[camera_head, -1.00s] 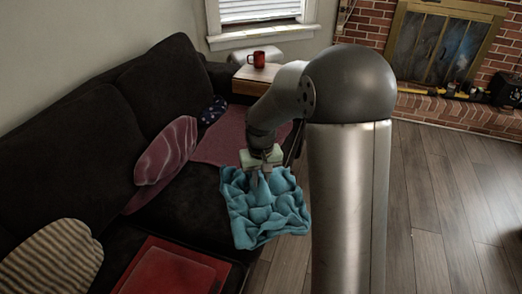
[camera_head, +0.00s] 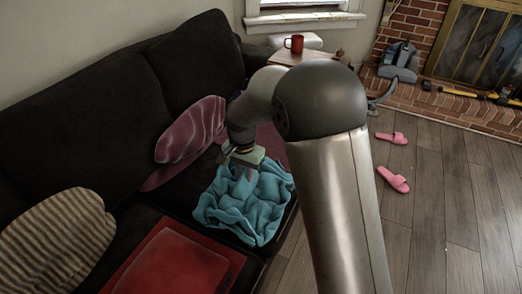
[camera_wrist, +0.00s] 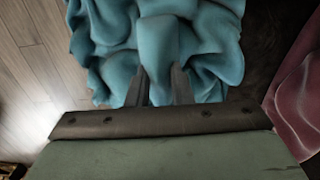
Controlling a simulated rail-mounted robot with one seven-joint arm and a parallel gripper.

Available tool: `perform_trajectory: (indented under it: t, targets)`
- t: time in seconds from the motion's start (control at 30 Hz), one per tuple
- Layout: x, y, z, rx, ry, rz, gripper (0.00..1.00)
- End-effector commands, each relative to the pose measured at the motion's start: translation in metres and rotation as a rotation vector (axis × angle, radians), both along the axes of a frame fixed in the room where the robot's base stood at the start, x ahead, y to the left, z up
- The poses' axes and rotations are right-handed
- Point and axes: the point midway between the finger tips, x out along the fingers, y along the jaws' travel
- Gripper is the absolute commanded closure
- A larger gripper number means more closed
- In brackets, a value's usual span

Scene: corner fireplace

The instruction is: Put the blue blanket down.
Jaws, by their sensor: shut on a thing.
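The blue blanket (camera_head: 245,205) is a crumpled turquoise cloth at the front edge of the dark sofa seat in the head view. Whether it rests fully on the seat or hangs just above it, I cannot tell. My gripper (camera_head: 246,172) is above it, pointing down, shut on a fold of the cloth. In the wrist view the blanket (camera_wrist: 205,45) fills the top middle, and my two fingers (camera_wrist: 158,85) pinch a raised fold. The fingertips are partly hidden by the cloth.
The dark sofa (camera_head: 80,130) holds a striped pillow (camera_head: 58,243), a maroon pillow (camera_head: 190,130) and a red folded item (camera_head: 180,262). A red mug (camera_head: 294,43) stands on a side table behind. Pink slippers (camera_head: 392,179) lie on the wood floor at right.

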Motion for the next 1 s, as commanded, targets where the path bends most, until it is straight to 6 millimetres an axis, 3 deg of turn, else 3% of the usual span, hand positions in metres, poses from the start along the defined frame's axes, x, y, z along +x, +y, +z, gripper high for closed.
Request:
perform_trajectory:
  t: [0.17,0.6,0.8,1.0]
  targets:
    - [0.016,0.003,-0.008,0.0,-0.004,-0.01,1.0]
    - [0.097,0.0,-0.05,0.0,-0.001,-0.008,1.0]
    - [0.122,-0.001,-0.08,0.0,-0.002,-0.008,1.0]
    - [0.134,-0.001,-0.092,0.001,-0.004,-0.007,1.0]
